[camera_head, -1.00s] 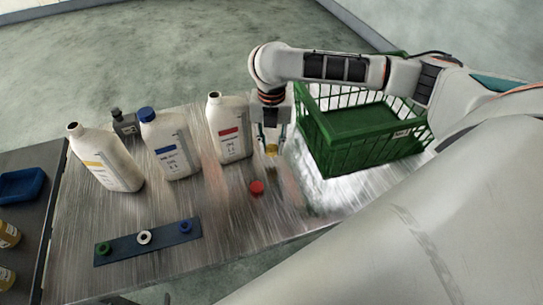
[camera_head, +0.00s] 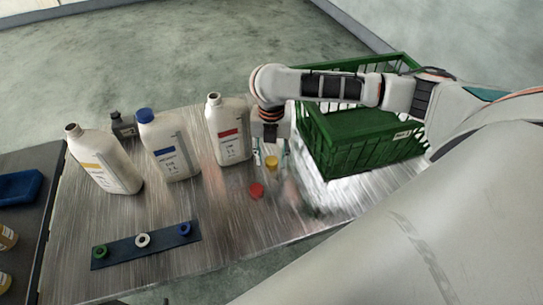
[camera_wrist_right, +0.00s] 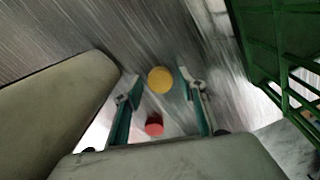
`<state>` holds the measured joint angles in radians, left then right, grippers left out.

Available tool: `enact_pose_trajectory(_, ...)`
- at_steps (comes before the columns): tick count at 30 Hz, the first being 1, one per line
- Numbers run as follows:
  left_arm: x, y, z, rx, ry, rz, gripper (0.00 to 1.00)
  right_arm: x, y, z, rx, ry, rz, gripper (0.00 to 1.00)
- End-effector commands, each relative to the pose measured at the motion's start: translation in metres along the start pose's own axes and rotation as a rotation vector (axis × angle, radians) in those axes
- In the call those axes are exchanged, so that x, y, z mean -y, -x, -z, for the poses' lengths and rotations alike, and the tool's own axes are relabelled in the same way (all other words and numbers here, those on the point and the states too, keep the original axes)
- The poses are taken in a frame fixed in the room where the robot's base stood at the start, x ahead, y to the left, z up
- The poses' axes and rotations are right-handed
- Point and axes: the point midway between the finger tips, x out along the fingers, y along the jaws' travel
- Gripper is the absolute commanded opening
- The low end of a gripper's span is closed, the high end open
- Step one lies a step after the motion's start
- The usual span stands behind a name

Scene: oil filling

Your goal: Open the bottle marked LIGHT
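Three white bottles stand on the metal table, and their label words are too small to read, so I cannot tell which is LIGHT. The yellow-label bottle (camera_head: 100,162) and the red-label bottle (camera_head: 229,130) have bare necks. The blue-label bottle (camera_head: 168,146) wears a blue cap (camera_head: 145,115). A yellow cap (camera_head: 272,164) and a red cap (camera_head: 256,190) lie right of the red-label bottle. My right gripper (camera_head: 271,153) is open above the yellow cap. In the wrist view, the yellow cap (camera_wrist_right: 160,79) shows between the spread fingers, the red cap (camera_wrist_right: 154,125) nearby. My left gripper is not seen.
A green crate (camera_head: 368,153) stands right of my right gripper. A dark strip (camera_head: 122,250) with green, white and blue rings lies at the front left. A small dark container (camera_head: 123,128) stands behind the bottles. The table's front middle is clear.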

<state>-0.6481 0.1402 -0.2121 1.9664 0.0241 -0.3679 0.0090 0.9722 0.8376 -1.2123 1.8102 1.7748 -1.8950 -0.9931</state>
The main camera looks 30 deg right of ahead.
Motion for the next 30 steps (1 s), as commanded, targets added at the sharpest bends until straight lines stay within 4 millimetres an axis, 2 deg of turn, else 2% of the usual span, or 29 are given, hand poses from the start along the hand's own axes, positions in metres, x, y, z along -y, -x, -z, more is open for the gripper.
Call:
enact_pose_trajectory(7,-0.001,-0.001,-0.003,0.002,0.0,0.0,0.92,0.0,0.002,0.0,0.001,0.0,-0.001,0.41)
enact_pose_trajectory(10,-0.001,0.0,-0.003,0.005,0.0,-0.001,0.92,0.0,0.01,-0.001,0.003,0.0,-0.002,0.41)
enact_pose_trajectory(24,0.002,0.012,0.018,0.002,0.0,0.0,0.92,0.0,0.1,-0.001,0.003,0.001,-0.002,0.41)
enact_pose_trajectory(30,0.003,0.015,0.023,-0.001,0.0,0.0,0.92,0.0,0.12,0.0,0.001,0.0,-0.001,0.41)
